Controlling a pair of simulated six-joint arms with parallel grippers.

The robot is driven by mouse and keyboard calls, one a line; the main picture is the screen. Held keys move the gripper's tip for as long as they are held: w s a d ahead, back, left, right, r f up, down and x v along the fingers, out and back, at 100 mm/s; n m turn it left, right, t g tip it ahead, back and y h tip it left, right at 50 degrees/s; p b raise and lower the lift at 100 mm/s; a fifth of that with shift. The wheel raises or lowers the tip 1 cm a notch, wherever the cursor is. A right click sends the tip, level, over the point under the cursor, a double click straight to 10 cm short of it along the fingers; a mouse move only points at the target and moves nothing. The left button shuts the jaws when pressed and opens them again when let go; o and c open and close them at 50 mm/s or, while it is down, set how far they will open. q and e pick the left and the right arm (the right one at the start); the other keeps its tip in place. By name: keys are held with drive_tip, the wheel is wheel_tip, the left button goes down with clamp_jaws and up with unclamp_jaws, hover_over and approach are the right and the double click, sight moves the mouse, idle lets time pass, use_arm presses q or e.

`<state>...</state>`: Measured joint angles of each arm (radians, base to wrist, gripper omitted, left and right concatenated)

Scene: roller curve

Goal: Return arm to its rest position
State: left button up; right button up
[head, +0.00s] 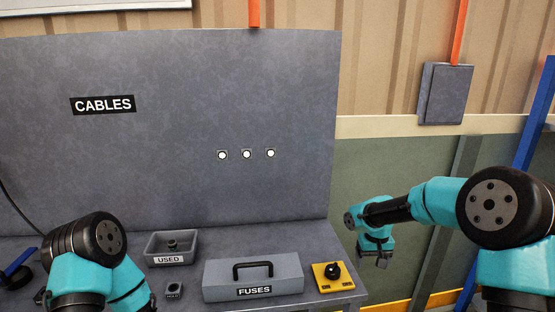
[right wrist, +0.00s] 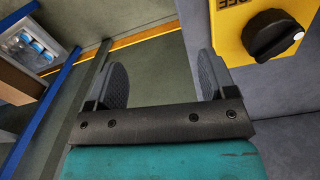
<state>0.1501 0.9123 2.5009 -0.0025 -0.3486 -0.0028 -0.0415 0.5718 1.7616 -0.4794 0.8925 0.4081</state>
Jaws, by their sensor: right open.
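My right arm (head: 430,205) comes in from the right in the head view. Its gripper (head: 376,262) hangs in the air just past the right edge of the bench, beside the yellow switch box. In the right wrist view the two grey fingers (right wrist: 160,82) are apart with nothing between them; floor and wall show through the gap. My left arm (head: 95,260) shows at the lower left of the head view. Its gripper is out of view.
The yellow box (head: 324,285) with a black knob sits at the bench's right end, close to my right gripper. Left of it are a closed grey FUSES case (head: 226,275), a small dark part (head: 173,290) and a USED tray (head: 190,245) holding a dark piece. A panel stands behind.

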drive_tip(key=s+d+f+n+y, duration=0.1)
drive_tip(key=s+d+f+n, duration=0.1)
drive_tip(key=s+d+f, duration=0.55)
drive_tip(key=s+d+f+n+y, duration=0.15)
drive_tip(key=s+f, duration=0.25)
drive_tip(key=f, duration=0.7)
drive_tip(key=s+a+f+m, duration=0.2)
drive_tip(key=s+a+f, duration=0.3)
drive_tip(key=s+a, duration=0.3)
drive_tip(key=s+a+f+m+y, duration=0.1)
drive_tip(key=s+a+f, duration=0.3)
drive_tip(key=s+a, duration=0.4)
drive_tip(key=shift+a+f+m+t, duration=0.4)
drive_tip(key=shift+a+m, duration=0.2)
drive_tip(key=shift+m, duration=0.25)
drive_tip(key=shift+w+y, duration=0.1)
drive_tip(key=shift+y, duration=0.15)
